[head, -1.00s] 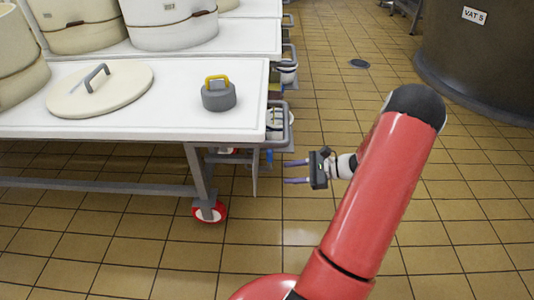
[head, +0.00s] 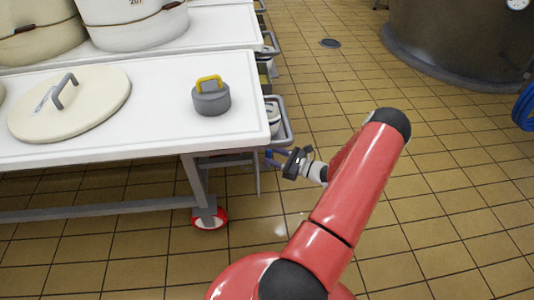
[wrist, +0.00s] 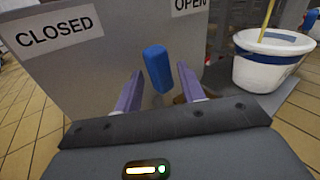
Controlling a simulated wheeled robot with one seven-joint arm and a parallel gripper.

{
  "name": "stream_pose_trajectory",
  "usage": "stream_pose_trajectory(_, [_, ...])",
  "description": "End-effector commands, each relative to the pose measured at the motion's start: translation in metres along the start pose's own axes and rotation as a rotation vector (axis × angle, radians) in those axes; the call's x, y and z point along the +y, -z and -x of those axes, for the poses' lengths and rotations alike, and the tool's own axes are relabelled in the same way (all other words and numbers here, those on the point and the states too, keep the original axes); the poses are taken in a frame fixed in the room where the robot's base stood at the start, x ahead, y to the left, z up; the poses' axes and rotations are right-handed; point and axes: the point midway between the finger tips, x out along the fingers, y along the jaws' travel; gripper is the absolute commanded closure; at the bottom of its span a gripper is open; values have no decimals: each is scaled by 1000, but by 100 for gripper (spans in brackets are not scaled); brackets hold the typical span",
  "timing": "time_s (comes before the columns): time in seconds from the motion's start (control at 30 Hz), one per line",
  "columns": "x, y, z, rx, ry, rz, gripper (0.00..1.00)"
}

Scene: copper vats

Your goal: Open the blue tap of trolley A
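The blue tap handle (wrist: 158,68) stands out from a grey plate (wrist: 100,70) below the end of the white-topped trolley. The plate reads CLOSED on the left and OPEN on the right; the handle is between the two labels, nearly upright, its top tilted slightly left. My gripper (wrist: 160,84) is open, with one purple finger on each side of the handle and a visible gap on both sides. In the head view, my gripper (head: 276,157) is beside the trolley's right end, and a bit of blue tap (head: 269,153) shows at its fingertips. No letter A is readable.
A white bucket with a blue band (wrist: 270,60) stands close right of the plate. A grey weight with a yellow handle (head: 211,98) and a round lid (head: 85,108) lie on the trolley top (head: 160,135). The floor right of the trolley is clear up to a large vat (head: 450,40).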

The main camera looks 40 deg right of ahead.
Motion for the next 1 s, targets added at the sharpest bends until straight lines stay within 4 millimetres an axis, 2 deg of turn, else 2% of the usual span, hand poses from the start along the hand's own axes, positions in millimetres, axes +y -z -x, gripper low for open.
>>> stream_pose_trajectory(0.1, [0,0,-15,-2,-1,0,60])
stream_pose_trajectory(0.2, [0,0,-21,0,-1,1,60])
stream_pose_trajectory(0.5, [0,0,-23,0,-1,1,62])
stream_pose_trajectory(0.8, [0,0,-23,0,-1,1,100])
stream_pose_trajectory(1.0, [0,0,-23,0,-1,1,100])
